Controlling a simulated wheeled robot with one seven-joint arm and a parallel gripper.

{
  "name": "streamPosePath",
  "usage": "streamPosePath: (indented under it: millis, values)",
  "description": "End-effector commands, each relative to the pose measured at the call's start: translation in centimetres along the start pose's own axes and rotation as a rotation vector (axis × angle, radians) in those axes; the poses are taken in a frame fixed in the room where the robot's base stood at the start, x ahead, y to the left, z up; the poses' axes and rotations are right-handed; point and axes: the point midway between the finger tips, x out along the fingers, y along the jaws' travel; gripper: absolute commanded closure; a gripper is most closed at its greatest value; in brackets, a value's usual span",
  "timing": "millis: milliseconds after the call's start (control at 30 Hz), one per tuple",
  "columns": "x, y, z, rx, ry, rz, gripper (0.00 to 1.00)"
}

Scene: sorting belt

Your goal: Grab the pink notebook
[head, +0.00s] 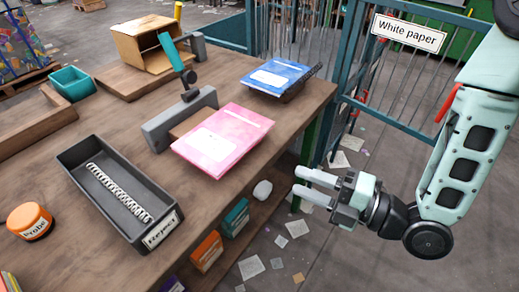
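The pink notebook (222,139) lies near the right edge of the wooden table, with a pale label on its cover. It appears tilted, resting on a low stand beside a grey bar. My gripper (306,183) is to the right of the notebook, past the table edge and apart from it. Its two pale fingers point left with a gap between them, and nothing shows between them.
A blue notebook (277,77) lies behind the pink one. A grey bar (180,119) with a teal-handled tool stands at the pink notebook's left. A black "Reject" tray (90,151) holds a white spiral. A blue-green fence (397,118) stands behind my arm.

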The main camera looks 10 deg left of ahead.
Motion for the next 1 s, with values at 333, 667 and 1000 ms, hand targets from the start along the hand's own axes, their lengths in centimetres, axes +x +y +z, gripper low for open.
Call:
streamPosePath:
  millis: [333, 667, 1000]
  values:
    - [4.3, 0.3, -0.6, -0.065, 0.022, 0.025, 0.63]
    - [10.7, 0.4, -0.6, -0.062, 0.018, 0.023, 0.63]
    - [13.6, 0.5, -0.5, -0.062, 0.017, 0.023, 0.63]
